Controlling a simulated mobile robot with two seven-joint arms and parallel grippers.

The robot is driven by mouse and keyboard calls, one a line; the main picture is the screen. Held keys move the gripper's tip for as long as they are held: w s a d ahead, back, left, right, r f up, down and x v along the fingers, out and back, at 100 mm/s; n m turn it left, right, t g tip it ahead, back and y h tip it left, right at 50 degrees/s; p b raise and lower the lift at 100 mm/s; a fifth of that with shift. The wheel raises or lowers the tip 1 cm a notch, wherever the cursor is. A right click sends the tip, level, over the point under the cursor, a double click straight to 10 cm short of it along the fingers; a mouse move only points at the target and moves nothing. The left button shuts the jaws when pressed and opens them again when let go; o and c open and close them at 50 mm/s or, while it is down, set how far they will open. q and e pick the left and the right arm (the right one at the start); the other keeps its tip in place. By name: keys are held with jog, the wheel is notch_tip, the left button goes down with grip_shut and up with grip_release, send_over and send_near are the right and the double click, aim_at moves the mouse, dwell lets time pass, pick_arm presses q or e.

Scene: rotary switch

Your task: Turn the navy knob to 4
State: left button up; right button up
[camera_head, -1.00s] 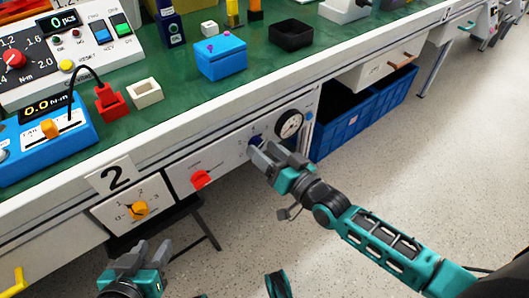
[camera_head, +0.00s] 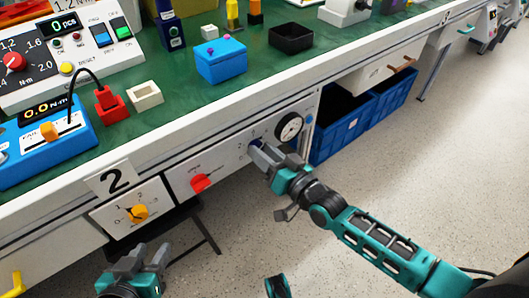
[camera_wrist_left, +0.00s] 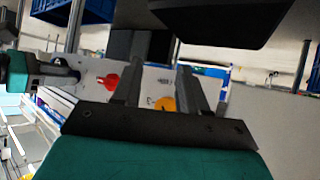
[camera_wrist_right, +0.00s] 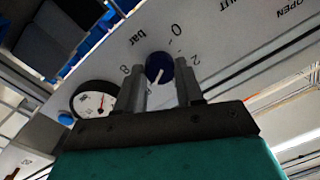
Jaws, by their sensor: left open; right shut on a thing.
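The navy knob (camera_wrist_right: 158,67) is on the white panel, with a white line on it, in the right wrist view. Printed marks 0, 2 and 8 and the word bar show around it; the 4 is not visible, the gripper covering that side. In the head view only a sliver of the knob (camera_head: 256,142) shows behind my right gripper (camera_head: 260,156). My right gripper (camera_wrist_right: 161,80) has one finger on each side of the knob and is shut on it. My left gripper (camera_head: 140,260) is open and empty, low in front of the bench.
A round gauge (camera_head: 289,127) is close to the right of the navy knob. A red knob (camera_head: 201,183) and a yellow knob (camera_head: 138,213) are to the left along the bench front. Blue crates (camera_head: 340,133) stand under the bench. The floor in front is clear.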

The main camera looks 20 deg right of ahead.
pick_arm(q)
jog(key=shift+r, duration=0.2)
jog(key=r+p, duration=0.1)
jog(key=p, duration=0.1)
jog(key=a+r+p, duration=0.1)
jog(key=r+p, duration=0.1)
jog(key=p, duration=0.1)
jog(key=r+p, duration=0.1)
jog(key=p, duration=0.1)
jog(key=shift+s+a+r, duration=0.15)
jog(key=shift+s+r, duration=0.15)
jog(key=shift+s, duration=0.05)
pick_arm(e)
jog(key=n, duration=1.1)
pick_arm(q)
jog(key=shift+w+r, duration=0.1)
pick_arm(e)
jog(key=shift+n, duration=0.4)
jog(key=o, duration=1)
jog(key=shift+o, duration=0.2)
